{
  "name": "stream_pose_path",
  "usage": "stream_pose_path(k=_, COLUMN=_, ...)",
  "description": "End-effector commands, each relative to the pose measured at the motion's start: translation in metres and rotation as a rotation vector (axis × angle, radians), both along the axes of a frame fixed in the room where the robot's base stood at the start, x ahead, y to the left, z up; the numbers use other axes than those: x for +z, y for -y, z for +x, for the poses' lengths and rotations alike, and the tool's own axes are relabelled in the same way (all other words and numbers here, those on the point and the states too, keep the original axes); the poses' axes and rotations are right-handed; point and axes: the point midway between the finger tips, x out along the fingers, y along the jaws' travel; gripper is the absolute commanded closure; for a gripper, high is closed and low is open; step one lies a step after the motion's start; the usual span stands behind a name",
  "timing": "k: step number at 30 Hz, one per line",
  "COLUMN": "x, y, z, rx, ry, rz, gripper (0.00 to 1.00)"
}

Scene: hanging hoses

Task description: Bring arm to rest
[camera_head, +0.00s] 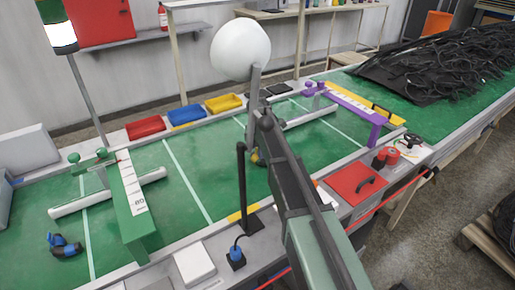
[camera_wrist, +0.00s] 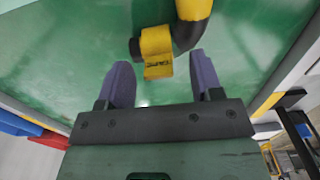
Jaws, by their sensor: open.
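My gripper (camera_wrist: 158,75) shows in the wrist view with its two purple fingers spread apart. A yellow-and-black curved hose end (camera_wrist: 192,30) with a yellow lettered tag (camera_wrist: 156,52) lies just beyond the fingertips, over the green surface. The tag shows between the tips, but I cannot tell whether anything touches it. The fingers are not closed on anything. In the head view my arm crosses the middle of the bench, and my gripper is hidden. A small yellow piece (camera_head: 256,158) shows beside the arm there.
The green bench (camera_head: 190,165) carries a green measuring fixture (camera_head: 131,205) at left and a purple one (camera_head: 352,104) at right. Red (camera_head: 145,127), blue (camera_head: 187,115) and yellow bins (camera_head: 223,103) line the back. A black post (camera_head: 241,185) stands near my arm. Black hoses (camera_head: 440,62) pile at right.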

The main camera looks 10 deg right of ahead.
Motion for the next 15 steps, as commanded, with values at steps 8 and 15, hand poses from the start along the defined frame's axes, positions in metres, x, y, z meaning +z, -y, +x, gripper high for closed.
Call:
stream_pose_path(k=8, x=0.083, y=-0.001, z=0.000, rx=0.002, ry=0.009, rz=0.000, gripper=0.40)
stream_pose_path(k=15, x=0.093, y=-0.002, z=0.000, rx=0.002, ry=0.012, rz=0.000, gripper=0.40)
